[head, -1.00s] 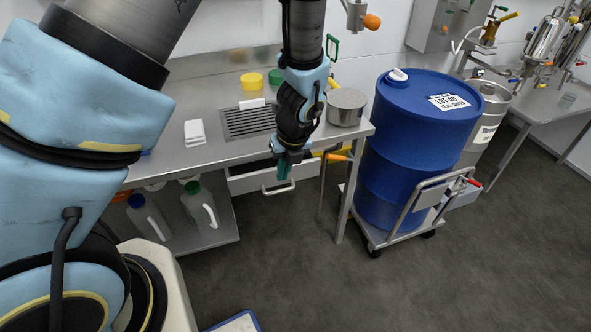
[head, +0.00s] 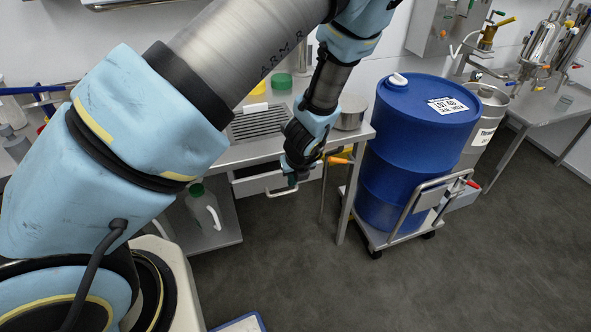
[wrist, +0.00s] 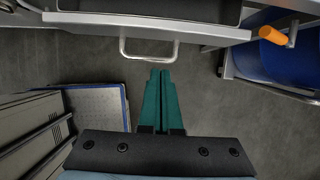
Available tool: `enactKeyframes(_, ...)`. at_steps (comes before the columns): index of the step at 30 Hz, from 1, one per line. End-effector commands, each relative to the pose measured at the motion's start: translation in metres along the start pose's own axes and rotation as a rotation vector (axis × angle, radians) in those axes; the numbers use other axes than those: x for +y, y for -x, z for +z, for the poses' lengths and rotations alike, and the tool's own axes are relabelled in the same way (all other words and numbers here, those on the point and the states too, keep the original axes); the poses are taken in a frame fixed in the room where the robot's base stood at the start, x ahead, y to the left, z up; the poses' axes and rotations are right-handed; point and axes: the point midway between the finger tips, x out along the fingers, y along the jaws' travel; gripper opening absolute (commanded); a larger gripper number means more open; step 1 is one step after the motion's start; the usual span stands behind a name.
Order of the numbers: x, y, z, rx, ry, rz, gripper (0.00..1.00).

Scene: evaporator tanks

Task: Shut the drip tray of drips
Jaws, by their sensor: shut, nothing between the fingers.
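The drip tray (head: 257,182) is a grey drawer below the slotted drain grille (head: 258,122) in the steel bench. It stands out from under the bench edge. Its front and dark inside show at the top of the wrist view (wrist: 118,20). A metal bar handle (wrist: 149,57) sticks out from that front, and my gripper partly hides it in the head view. My gripper (head: 292,181) is shut and empty, in front of the tray. In the wrist view its green fingertips (wrist: 161,72) point at the handle, just short of it and slightly right of its middle.
A blue drum (head: 418,130) on a trolley (head: 400,232) stands right of the bench. An orange-handled valve (head: 338,160) sits right of the tray. A steel pot (head: 350,113) is on the bench, and a jug (head: 205,212) is below.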

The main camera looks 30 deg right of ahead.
Motion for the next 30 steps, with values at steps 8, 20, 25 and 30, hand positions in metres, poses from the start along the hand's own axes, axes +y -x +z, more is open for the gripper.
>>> enactKeyframes(8,0.0,-0.017,0.03,0.001,0.003,0.001,0.0)
enactKeyframes(20,0.0,-0.021,0.037,0.001,0.0,0.0,0.0)
enactKeyframes(25,0.0,-0.025,0.044,0.001,0.003,-0.001,0.0)
enactKeyframes(30,0.0,-0.035,0.07,0.001,0.003,-0.001,0.0)
